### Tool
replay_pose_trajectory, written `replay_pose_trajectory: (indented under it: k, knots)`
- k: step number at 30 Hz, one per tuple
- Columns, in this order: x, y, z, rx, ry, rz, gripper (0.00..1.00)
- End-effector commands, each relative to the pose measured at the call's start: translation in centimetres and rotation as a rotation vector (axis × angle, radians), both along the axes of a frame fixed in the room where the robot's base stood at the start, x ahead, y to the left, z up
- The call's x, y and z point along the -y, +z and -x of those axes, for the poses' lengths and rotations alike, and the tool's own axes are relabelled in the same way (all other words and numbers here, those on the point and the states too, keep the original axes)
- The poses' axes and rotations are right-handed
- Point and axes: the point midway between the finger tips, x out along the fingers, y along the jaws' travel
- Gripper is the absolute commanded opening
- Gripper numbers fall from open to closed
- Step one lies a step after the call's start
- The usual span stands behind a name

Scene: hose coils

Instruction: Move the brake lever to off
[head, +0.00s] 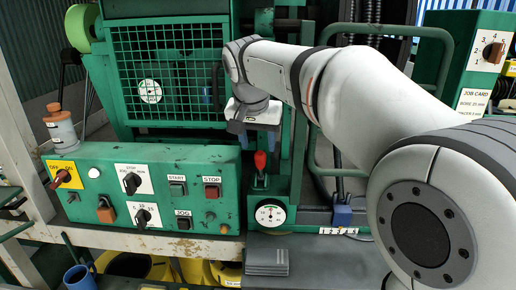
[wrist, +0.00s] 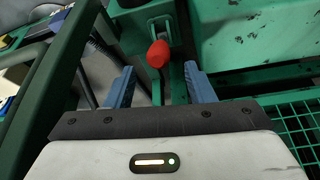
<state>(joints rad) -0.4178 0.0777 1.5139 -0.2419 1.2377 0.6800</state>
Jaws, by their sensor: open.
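The brake lever (head: 260,162) has a red knob and stands roughly upright on a green housing above a round white dial, in the head view. In the wrist view the red knob (wrist: 158,54) is near the top middle, with its slot plate behind it. My gripper (wrist: 158,71) has its two blue fingers apart, one on each side of the knob's line, with nothing between them that I can see held. In the head view my gripper (head: 250,124) is above the knob, apart from it. No on or off marks for the lever are readable.
A green control panel (head: 150,190) with knobs, buttons and a yellow switch plate stands left of the lever. A green mesh guard (head: 168,70) is behind. A green tube rail (head: 315,130) runs close on the right. A round dial (head: 270,214) sits below the lever.

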Motion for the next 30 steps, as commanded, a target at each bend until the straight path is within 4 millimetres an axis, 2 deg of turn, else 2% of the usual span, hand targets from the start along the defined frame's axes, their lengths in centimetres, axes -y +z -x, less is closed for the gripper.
replay_pose_trajectory:
  k: [12,15,26,30]
  knots:
    - [0.2,-5.5,-2.1,-0.003,0.005,0.001,0.49]
    - [0.2,-6.3,-2.4,-0.001,0.006,0.0,0.49]
    - [0.2,-6.9,-2.6,0.001,0.009,0.0,0.48]
    - [0.2,-6.9,-2.6,0.001,0.009,0.0,0.36]
